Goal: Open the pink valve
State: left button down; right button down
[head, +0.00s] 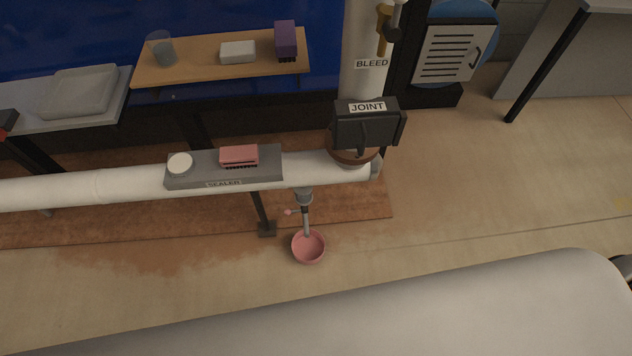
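Neither of my grippers is in view.
A grey tray labelled SEALER (210,179) on the pipe carries a pink block (239,155) and a round white piece (180,164). A black JOINT box (366,131) stands at the pipe's right end. A wooden shelf (200,68) is behind. Floor at right is clear.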

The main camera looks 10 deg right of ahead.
aim_at(304, 209)
jog(key=z, duration=0.2)
jog(key=k, duration=1.25)
